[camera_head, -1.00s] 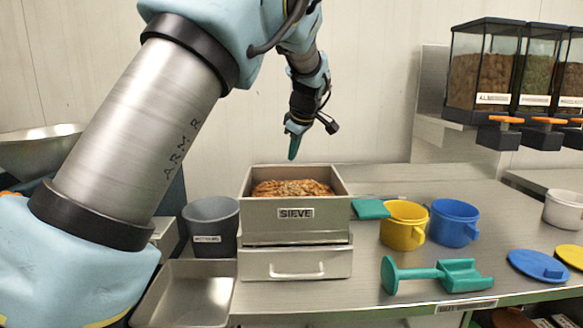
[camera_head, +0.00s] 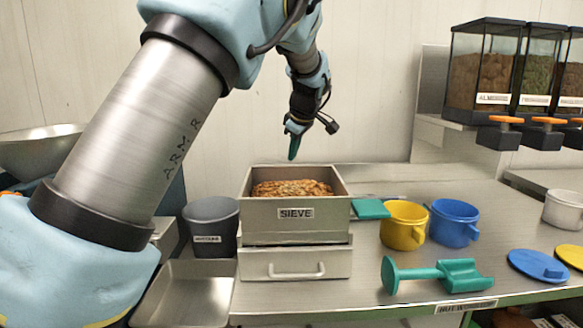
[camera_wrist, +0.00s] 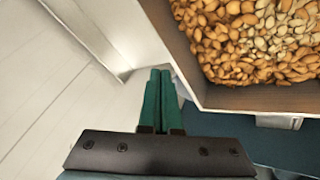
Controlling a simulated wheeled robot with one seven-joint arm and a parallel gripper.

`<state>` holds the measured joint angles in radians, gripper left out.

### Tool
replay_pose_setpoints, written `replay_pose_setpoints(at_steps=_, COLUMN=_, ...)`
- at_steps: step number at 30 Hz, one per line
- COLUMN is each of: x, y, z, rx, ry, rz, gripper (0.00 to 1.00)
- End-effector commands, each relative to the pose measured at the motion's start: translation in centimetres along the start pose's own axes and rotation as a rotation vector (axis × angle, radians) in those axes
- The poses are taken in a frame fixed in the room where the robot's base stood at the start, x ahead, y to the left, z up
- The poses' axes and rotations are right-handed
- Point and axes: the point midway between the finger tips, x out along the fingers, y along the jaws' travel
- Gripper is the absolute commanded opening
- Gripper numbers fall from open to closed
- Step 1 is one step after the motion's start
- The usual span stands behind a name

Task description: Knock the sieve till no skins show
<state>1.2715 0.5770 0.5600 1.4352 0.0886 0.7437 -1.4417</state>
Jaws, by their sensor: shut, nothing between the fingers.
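The sieve (camera_head: 318,221) is a grey box with a "SIEVE" label, sitting on a base with a drawer (camera_head: 296,264). Brown nuts (camera_head: 290,188) fill it. In the wrist view the nuts (camera_wrist: 250,42) are a mix of brown-skinned and paler ones, and the sieve's wall (camera_wrist: 262,98) runs beside my gripper. My gripper (camera_head: 293,150) is shut and empty, pointing down above the back of the sieve. Its two green fingers (camera_wrist: 162,80) lie together in the wrist view, outside the sieve's wall in that picture. I cannot tell whether they touch it.
A dark grey bin (camera_head: 211,222) and a metal tray (camera_head: 190,290) are left of the sieve. A yellow mug (camera_head: 402,228), a blue mug (camera_head: 452,224) and a green tool (camera_head: 435,274) are right. Dispensers (camera_head: 485,70) hang at upper right.

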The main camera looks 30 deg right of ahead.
Motion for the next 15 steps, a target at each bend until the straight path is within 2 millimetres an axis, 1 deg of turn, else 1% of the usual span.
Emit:
replay_pose_setpoints(at_steps=8, x=0.61, y=-0.42, z=0.44, rx=0.000, ry=0.000, rz=0.000, gripper=0.00)
replay_pose_setpoints(at_steps=15, x=0.56, y=-0.42, z=0.42, rx=0.000, ry=0.000, rz=0.000, gripper=0.00)
